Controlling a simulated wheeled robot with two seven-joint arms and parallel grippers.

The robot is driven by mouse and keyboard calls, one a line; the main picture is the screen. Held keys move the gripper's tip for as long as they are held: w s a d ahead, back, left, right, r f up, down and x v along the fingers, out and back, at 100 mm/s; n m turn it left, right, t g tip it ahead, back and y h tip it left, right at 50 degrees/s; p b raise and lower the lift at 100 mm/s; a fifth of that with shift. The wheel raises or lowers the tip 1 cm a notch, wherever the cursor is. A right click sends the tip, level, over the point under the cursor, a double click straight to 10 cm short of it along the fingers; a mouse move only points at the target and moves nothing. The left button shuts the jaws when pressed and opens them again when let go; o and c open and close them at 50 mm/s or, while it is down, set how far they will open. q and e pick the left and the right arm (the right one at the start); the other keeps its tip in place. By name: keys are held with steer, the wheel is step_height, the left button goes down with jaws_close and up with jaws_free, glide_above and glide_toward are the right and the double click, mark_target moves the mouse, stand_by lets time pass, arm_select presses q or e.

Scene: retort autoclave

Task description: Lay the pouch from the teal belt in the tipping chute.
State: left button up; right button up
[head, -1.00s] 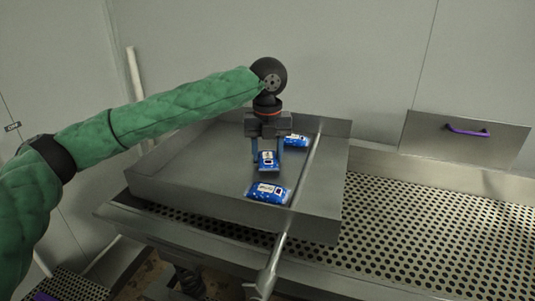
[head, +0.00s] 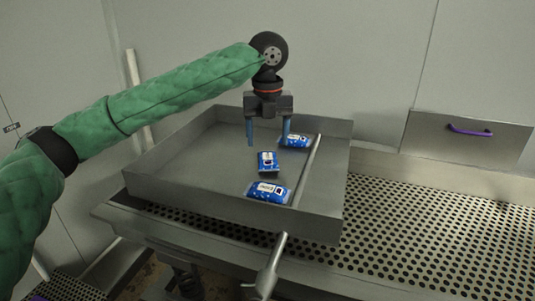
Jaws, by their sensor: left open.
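The tipping chute is a grey metal tray (head: 190,165) with raised walls, in the middle of the head view. Three blue-and-white pouches lie flat in it, apart from one another: a middle pouch (head: 267,161), a near pouch (head: 268,192) and a far pouch (head: 295,141) beside the chute's rod. My left gripper (head: 268,140) is open and empty, pointing down above the middle pouch, its blue fingers clear of it. The far pouch shows just behind the right finger. My right gripper is not in view. I cannot see a teal belt.
A metal rod (head: 307,170) runs along the chute and ends in a handle (head: 268,277) at the front. A perforated metal table (head: 430,240) lies to the right, mostly clear. A panel with a purple handle (head: 469,131) stands at the back right.

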mark_target(268, 156)
arm_select(q)
step_height(268, 156, up, 7)
steer(key=b, duration=0.1)
steer(key=shift+b, duration=0.4)
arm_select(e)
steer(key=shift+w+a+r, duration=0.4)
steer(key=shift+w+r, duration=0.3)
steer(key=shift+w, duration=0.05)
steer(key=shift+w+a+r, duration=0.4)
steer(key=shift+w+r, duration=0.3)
arm_select(q)
steer(key=shift+r, duration=0.1)
